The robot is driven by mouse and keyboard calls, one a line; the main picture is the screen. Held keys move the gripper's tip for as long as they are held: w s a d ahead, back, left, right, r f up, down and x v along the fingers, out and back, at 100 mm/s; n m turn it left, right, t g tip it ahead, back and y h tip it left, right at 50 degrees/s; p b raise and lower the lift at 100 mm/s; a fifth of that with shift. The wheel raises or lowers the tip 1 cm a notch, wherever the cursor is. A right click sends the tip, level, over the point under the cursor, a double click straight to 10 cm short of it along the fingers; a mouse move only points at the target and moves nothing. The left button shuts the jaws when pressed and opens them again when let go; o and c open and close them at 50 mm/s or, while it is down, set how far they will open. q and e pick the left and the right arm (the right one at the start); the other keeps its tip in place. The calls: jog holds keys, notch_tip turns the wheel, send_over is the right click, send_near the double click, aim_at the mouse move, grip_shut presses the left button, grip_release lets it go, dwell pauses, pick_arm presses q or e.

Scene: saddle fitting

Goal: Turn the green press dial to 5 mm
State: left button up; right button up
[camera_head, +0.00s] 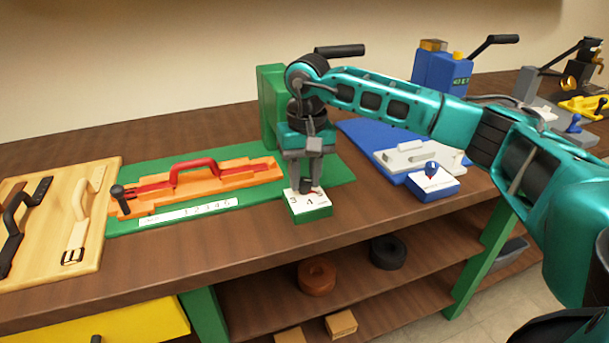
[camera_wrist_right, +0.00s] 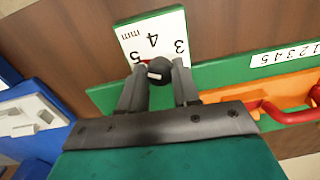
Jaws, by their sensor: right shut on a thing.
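The green press dial is a small green block with a white scale card (camera_head: 302,203) at the table's front edge. Its card (camera_wrist_right: 125,35) reads 3, 4, 5 and mm in the right wrist view. A black round knob (camera_wrist_right: 160,68) stands on the card, with a bit of red pointer showing on its side by the 5. The exact pointer reading is partly hidden by the knob. My right gripper (camera_head: 307,180) points down from above, shut on the knob; both fingers flank it in the right wrist view (camera_wrist_right: 158,85). My left gripper is not in view.
The green press (camera_head: 270,95) stands behind my right gripper. An orange fixture (camera_head: 235,180) with a red handle lies to the left, beside a wooden board (camera_head: 60,225). A blue dial block (camera_head: 433,184) and a blue press (camera_head: 440,72) are to the right.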

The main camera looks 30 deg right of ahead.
aim_at(307, 180)
jog(key=shift+r, duration=0.1)
dwell(0.4)
jog(key=o, duration=1.1)
jog(key=shift+c, duration=0.2)
notch_tip(307, 180, up, 13)
jog(key=p, duration=0.1)
jog(key=shift+d, duration=0.2)
jog(key=shift+s, duration=0.1)
